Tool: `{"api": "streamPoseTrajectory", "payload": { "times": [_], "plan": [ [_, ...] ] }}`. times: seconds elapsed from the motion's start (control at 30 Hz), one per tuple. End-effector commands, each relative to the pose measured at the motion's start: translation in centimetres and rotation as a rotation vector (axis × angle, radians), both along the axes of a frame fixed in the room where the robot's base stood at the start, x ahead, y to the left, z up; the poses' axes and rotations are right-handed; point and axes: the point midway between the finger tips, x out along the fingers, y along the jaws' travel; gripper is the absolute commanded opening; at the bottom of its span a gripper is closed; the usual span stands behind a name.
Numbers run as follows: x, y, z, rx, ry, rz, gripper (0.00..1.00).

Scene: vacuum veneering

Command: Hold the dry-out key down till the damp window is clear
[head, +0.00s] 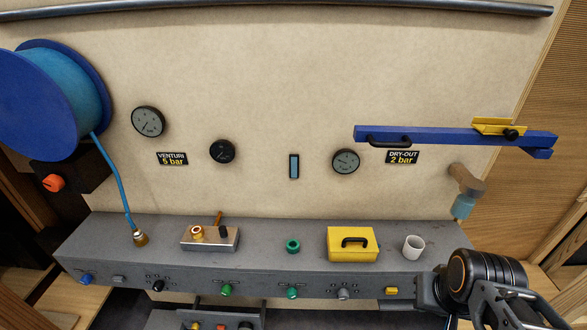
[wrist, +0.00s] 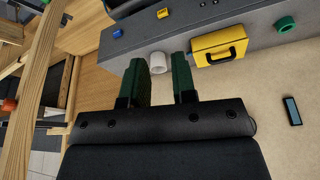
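A small upright window with a pale blue face (head: 294,166) sits in the back panel between two gauges; it also shows in the wrist view (wrist: 291,110). Its face looks plain blue, too small to read. A DRY-OUT 2 bar label (head: 402,157) is on the panel beside a gauge. A yellow key (head: 391,291) is on the bench's front face, also in the wrist view (wrist: 163,13); I see no marking saying it is the dry-out key. My gripper (wrist: 158,66) has its two green fingers apart with nothing held, clear of the key. Its fingertips are not clear in the head view.
A white cup (head: 414,248) and a yellow case (head: 353,244) stand on the grey bench (head: 265,259). A blue rail (head: 450,136) juts across the panel at right. A blue hose reel (head: 62,95) is at left. Several knobs line the bench front.

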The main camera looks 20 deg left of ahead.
Motion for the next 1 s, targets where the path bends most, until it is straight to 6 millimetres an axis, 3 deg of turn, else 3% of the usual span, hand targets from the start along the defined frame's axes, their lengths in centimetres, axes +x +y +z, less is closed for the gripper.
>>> {"api": "streamPoseTrajectory", "payload": {
  "times": [0.1, 0.37, 1.0],
  "plan": [
    [0.00, 0.00, 0.00, 0.000, 0.000, 0.000, 0.25],
    [0.00, 0.00, 0.00, 0.000, 0.000, 0.000, 0.00],
    [0.00, 0.00, 0.00, 0.000, 0.000, 0.000, 0.00]
  ]
}}
